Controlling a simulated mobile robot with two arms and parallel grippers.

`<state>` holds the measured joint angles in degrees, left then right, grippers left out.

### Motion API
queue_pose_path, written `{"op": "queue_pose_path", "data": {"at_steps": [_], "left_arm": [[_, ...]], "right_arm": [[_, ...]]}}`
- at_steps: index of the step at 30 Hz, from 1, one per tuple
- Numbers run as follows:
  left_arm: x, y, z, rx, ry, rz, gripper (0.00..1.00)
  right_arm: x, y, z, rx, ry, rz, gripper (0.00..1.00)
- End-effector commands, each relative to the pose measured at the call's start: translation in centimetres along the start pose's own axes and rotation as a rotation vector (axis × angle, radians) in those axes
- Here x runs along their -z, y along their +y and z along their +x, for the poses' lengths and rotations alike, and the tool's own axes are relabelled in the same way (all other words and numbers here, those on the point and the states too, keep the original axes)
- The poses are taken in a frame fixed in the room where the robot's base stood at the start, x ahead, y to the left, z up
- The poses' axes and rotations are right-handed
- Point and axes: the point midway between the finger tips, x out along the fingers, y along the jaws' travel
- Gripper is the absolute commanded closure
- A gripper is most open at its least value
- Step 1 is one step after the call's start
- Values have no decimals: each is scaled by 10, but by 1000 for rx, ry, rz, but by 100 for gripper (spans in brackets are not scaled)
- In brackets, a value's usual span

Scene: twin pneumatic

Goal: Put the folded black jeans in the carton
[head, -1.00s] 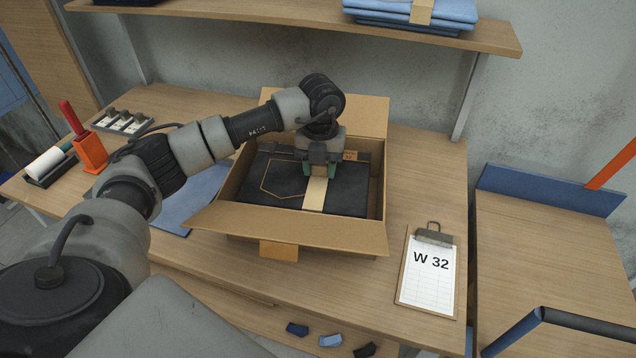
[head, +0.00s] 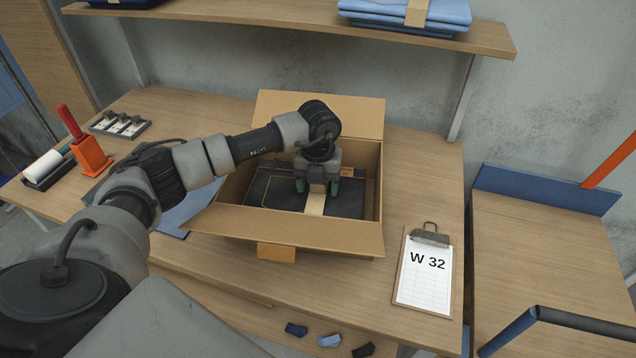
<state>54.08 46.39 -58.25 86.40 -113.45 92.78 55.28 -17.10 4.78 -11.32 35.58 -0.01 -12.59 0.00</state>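The folded black jeans (head: 273,192), with a tan paper band (head: 315,203) around them, lie flat inside the open carton (head: 285,226). My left gripper (head: 317,187) is in the carton, just over the band. Its two green-tipped fingers stand apart on either side of the band. It hides part of the jeans' back edge, and I cannot tell if the fingertips touch the cloth. My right gripper is not in view.
A clipboard marked W 32 (head: 424,271) lies right of the carton. Blue folded cloth (head: 190,212) lies left of it. An orange holder (head: 92,156) stands at the far left. A shelf (head: 290,29) with folded jeans (head: 440,12) hangs above. The table between carton and clipboard is clear.

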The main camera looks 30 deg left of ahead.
Motion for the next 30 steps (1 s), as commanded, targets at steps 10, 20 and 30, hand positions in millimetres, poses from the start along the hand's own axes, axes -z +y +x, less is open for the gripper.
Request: {"op": "queue_pose_path", "data": {"at_steps": [10, 20, 30], "left_arm": [[0, 0, -6, 1, -2, 0, 32], [-1, -1, -68, 3, -5, 1, 32], [0, 0, -119, 2, -2, 0, 32]], "right_arm": [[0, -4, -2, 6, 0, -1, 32], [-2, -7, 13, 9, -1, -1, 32], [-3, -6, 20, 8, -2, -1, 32]]}}
